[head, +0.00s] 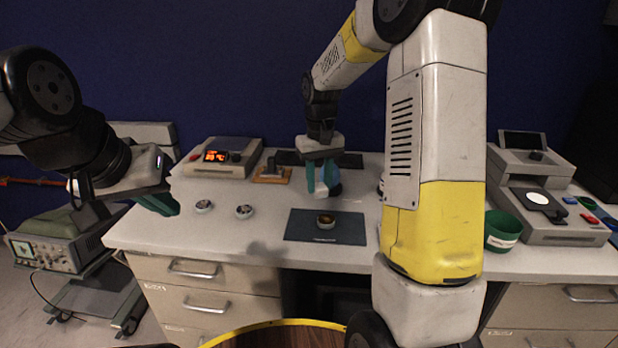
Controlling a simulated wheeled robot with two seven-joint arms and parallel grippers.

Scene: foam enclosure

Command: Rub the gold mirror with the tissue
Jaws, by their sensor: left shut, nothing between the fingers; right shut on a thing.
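The gold mirror (326,220) is a small round piece with a golden-brown face, lying on a dark mat (300,229) on the white bench. My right gripper (322,187) points down above and behind the mat, with teal fingers. It is shut on the tissue (321,189), of which only a small pale patch shows between the fingertips. The tissue looks apart from the gold mirror. My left gripper (165,207) is shut and empty at the bench's left edge.
Two similar small round pieces, one (204,206) and another (244,211), lie left of the mat. A device with an orange display (222,159) stands behind them. A green cup (502,234) and a grey instrument (545,205) stand at right, beyond my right arm.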

